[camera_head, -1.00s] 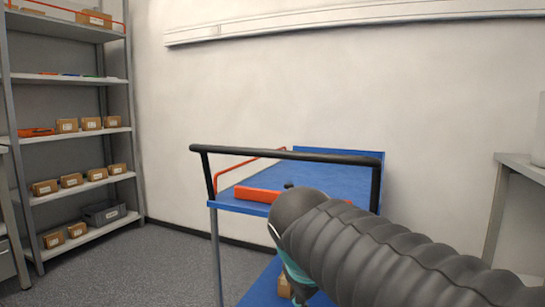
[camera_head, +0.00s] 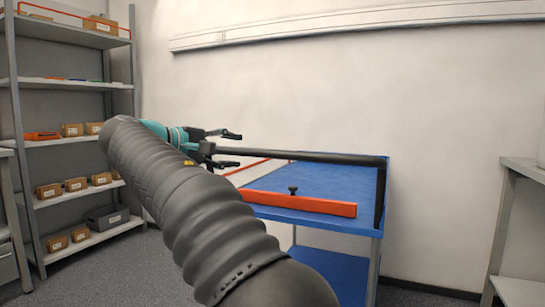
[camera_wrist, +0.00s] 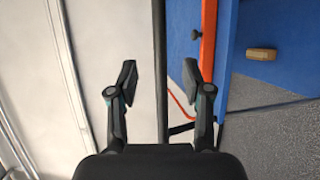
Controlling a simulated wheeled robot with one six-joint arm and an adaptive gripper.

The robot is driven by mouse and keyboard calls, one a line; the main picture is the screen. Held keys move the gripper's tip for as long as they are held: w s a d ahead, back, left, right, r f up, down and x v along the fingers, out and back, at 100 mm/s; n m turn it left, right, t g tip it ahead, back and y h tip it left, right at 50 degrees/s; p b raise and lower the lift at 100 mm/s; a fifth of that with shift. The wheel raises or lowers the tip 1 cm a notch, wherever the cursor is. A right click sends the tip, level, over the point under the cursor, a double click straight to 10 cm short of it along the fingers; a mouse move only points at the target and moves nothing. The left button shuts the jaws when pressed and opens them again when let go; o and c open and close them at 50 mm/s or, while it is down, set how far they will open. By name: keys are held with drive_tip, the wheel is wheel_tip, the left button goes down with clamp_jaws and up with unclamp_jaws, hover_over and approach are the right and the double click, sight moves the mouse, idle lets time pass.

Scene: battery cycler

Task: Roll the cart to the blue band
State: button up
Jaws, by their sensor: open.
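The cart has a blue top deck (camera_head: 320,182) with an orange strip (camera_head: 300,203) along its near side and a black push handle (camera_head: 300,156). My gripper (camera_head: 232,150) is open at the left part of the handle. In the wrist view, the handle bar (camera_wrist: 160,40) runs upright in the picture between the two spread fingers (camera_wrist: 160,82), with gaps on both sides. Neither finger visibly touches it. My arm hides the cart's left side. I see no blue band on the floor in either view.
A shelving rack (camera_head: 75,140) with small boxes stands at the left. A white wall (camera_head: 440,100) is behind the cart, and a grey bench (camera_head: 522,170) is at the right. A small box (camera_wrist: 261,54) lies on the cart's lower blue shelf. Grey floor (camera_head: 130,270) shows at the lower left.

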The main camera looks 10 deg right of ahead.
sight(270, 154)
drive_tip(key=b+x, duration=0.1)
drive_tip(key=x, duration=1.2)
drive_tip(key=shift+w+d+f, duration=0.1)
drive_tip(key=shift+w+d, duration=0.15)
clamp_jaws()
